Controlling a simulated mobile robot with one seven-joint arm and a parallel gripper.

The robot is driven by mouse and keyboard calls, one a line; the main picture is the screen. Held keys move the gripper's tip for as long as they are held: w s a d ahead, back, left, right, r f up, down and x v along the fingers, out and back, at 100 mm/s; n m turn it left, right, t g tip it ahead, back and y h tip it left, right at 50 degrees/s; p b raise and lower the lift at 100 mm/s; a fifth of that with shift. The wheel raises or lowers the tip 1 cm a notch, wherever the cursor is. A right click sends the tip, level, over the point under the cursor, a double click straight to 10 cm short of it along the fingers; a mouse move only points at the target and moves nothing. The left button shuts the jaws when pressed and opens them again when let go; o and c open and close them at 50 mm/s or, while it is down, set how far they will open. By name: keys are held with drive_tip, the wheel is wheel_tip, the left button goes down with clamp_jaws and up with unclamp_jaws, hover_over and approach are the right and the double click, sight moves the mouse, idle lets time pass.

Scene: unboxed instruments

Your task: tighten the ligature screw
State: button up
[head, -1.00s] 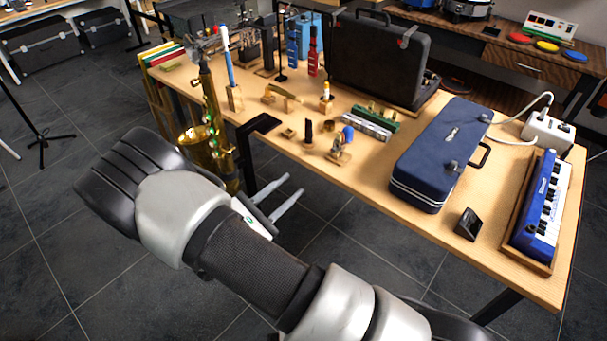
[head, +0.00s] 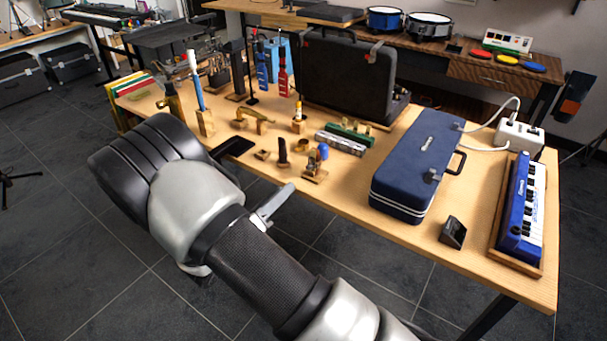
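A small brass and silver piece on a wooden block, with a blue knob or cap (head: 322,151) beside it, stands near the table's front edge in the head view; it may be the ligature, but its screw is too small to make out. A dark upright mouthpiece-like piece (head: 283,152) stands just left of it. My gripper (head: 275,203) is in front of the table edge, below and left of these pieces and apart from them. One pale finger shows clearly; the other is mostly hidden, so its opening cannot be judged. I see nothing held.
The wooden table (head: 345,196) also carries a blue case (head: 415,165), an open black case (head: 345,80), harmonicas (head: 340,143), a blue keyboard (head: 520,210) and a small black wedge (head: 453,232). Blue and red upright items stand behind.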

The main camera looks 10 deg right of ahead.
sight(308, 168)
drive_tip(key=b+x, duration=0.1)
drive_tip(key=x, duration=0.9)
drive_tip(key=shift+w+d, duration=0.25)
drive_tip(key=shift+w, duration=0.05)
drive_tip(key=shift+f, duration=0.1)
clamp_jaws()
